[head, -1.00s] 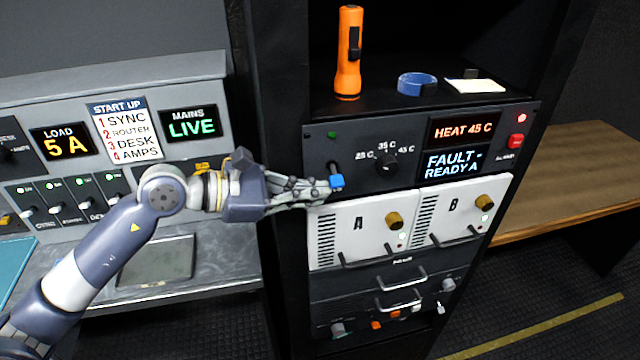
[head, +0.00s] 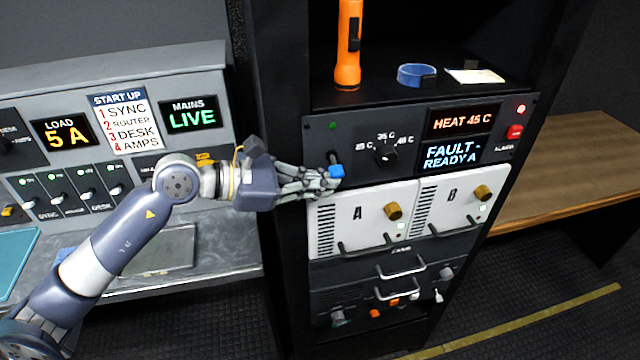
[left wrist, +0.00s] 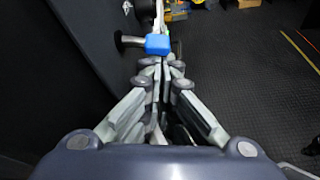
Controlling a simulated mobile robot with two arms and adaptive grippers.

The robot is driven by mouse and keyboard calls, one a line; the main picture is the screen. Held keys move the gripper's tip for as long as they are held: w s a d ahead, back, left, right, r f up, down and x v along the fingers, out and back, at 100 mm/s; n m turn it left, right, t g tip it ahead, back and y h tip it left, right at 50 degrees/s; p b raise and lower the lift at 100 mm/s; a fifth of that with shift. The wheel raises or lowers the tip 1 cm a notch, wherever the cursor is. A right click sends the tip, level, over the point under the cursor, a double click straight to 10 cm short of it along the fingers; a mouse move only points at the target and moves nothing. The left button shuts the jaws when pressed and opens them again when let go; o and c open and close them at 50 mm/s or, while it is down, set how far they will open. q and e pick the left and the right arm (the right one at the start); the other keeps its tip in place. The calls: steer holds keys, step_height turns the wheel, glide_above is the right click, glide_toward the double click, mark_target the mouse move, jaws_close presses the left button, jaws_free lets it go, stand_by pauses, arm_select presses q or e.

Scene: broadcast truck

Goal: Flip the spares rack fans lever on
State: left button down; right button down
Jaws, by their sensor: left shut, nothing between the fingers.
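A lever with a blue tip (head: 336,171) sticks out of the dark control panel (head: 350,130) in the rack, below a small green light. Its tip hangs low in the head view. My left gripper (head: 332,183) is shut and empty, with its fingertips right at the blue tip, just below it. In the left wrist view the blue tip (left wrist: 158,44) is just beyond the closed fingertips (left wrist: 165,63). I cannot tell whether they touch. The lever's label is not readable. My right gripper is not in view.
Beside the lever are a temperature knob (head: 386,154), a "HEAT 45 C" display (head: 463,121) and a "FAULT - READY A" display (head: 456,153). White units A (head: 340,232) and B (head: 430,215) sit below. An orange flashlight (head: 348,50) and blue tape roll (head: 416,75) stand above.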

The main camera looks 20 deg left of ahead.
arm_select(q)
steer(key=shift+r, duration=0.1)
steer(key=shift+s+d+r+n+g+h+b, duration=0.2)
steer(key=shift+r+n+g+b, duration=0.15)
steer(key=shift+n, duration=0.25)
steer(key=shift+s+d+r+n+g+h+b, duration=0.15)
steer(key=shift+s+r+n+h+b, duration=0.1)
steer(key=shift+n+b, duration=0.25)
